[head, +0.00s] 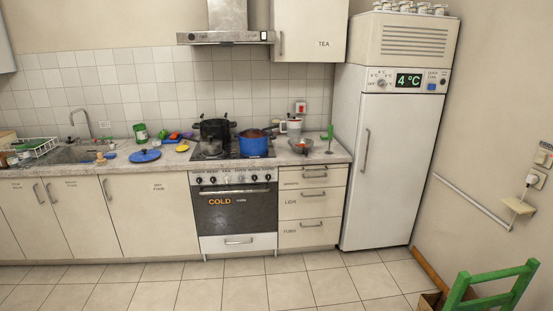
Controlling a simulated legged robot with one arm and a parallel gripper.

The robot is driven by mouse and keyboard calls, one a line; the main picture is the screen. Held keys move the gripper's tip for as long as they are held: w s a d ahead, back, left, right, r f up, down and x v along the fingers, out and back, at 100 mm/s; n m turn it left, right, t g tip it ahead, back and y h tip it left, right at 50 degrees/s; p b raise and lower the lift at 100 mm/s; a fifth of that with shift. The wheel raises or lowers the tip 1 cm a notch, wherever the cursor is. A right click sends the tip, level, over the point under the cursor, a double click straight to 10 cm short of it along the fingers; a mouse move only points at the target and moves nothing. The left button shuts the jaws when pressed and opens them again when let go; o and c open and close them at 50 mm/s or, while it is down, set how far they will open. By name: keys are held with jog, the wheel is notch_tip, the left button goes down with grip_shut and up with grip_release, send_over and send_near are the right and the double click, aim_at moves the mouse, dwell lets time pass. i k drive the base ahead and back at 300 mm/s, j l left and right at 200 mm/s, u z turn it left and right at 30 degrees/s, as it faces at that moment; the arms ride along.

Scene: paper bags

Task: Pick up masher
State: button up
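An upright tool with a green handle (330,134) stands on the counter right of the stove, close to the fridge. It looks like the masher, but its lower end is too small to make out clearly. A grey bowl (301,147) with something reddish in it is just left of it. My gripper is not in view.
The stove (237,205) carries a blue pot (254,146) and a black pot (214,127). A white fridge (385,170) stands right of the counter (165,161). A green chair (490,290) is at the lower right. The tiled floor (210,292) before the cabinets is clear.

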aim_at(331, 130)
jog(key=i, duration=1.75)
